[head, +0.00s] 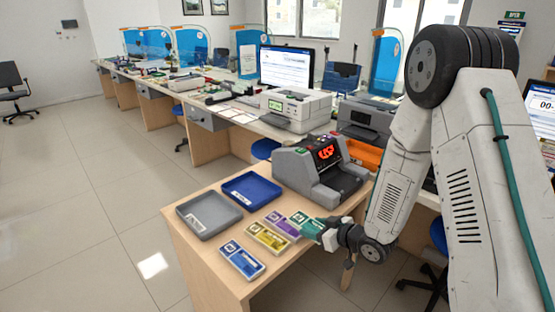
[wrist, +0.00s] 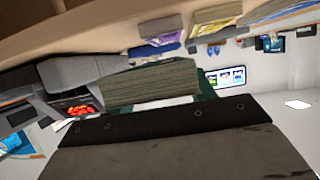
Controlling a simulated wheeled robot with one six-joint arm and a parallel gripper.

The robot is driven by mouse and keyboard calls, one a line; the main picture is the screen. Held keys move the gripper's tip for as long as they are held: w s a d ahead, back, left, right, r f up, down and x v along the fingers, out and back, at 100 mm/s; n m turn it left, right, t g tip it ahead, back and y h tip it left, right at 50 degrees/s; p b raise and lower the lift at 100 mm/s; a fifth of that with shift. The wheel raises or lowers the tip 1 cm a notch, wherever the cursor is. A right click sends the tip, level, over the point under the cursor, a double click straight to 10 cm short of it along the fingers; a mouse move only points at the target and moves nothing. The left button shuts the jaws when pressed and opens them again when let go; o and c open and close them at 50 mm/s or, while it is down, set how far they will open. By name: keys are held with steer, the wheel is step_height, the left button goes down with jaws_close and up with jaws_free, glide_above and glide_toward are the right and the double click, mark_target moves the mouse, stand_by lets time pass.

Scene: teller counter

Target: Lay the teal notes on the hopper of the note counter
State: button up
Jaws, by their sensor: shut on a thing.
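The teal notes (head: 306,225) are a banded bundle at the right end of the row of notes on the near wooden counter. My gripper (head: 326,235) is shut on them, coming from the right. In the wrist view the bundle (wrist: 150,85) shows edge-on, thick and green-rimmed, in front of the dark gripper pad (wrist: 160,130). The note counter (head: 318,172) is a grey machine with a red lit display, behind the notes. It also shows at the left of the wrist view (wrist: 85,75). I cannot tell whether the bundle touches the counter top.
Purple notes (head: 282,223), yellow notes (head: 267,238) and blue notes (head: 241,260) lie left of my gripper. A grey tray (head: 208,226) and a blue tray (head: 251,189) are farther left. A white printer (head: 296,108) and monitor stand behind the note counter.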

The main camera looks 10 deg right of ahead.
steer(key=w+d+r+m+t+h, duration=0.3)
steer(key=d+r+m+h, duration=0.1)
steer(key=d+m+h, duration=0.35)
steer(key=s+f, duration=0.5)
steer(key=f, duration=0.2)
steer(key=shift+s+d+f+h, duration=0.1)
steer(key=shift+s+f+h, duration=0.05)
steer(key=shift+h, duration=0.1)
